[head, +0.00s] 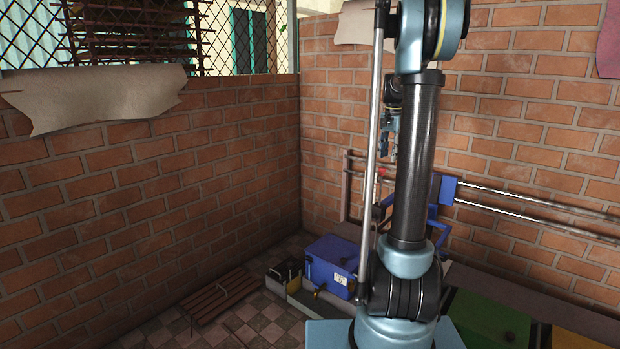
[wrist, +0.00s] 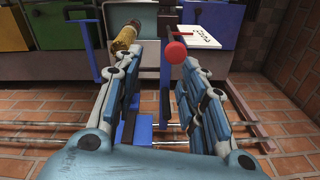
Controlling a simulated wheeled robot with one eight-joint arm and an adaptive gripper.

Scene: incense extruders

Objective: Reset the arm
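My gripper (wrist: 158,68) is open in the wrist view, its two blue-and-grey fingers spread with nothing held between them. A red round knob (wrist: 176,52) shows beside the right fingertip; I cannot tell whether they touch. A yellow-brown cylinder (wrist: 124,39) shows just beyond the left fingertip. In the head view my gripper (head: 388,150) hangs pointing down in front of the brick wall, partly hidden behind my own arm. A small red spot (head: 381,171) shows just below it.
Metal rails (head: 540,208) run along the right brick wall. A blue box (head: 332,265) stands left of my arm's base, and a green box (head: 490,318) lies to the right. A slatted wooden rack (head: 220,297) lies on the tiled floor. The left wall side has free room.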

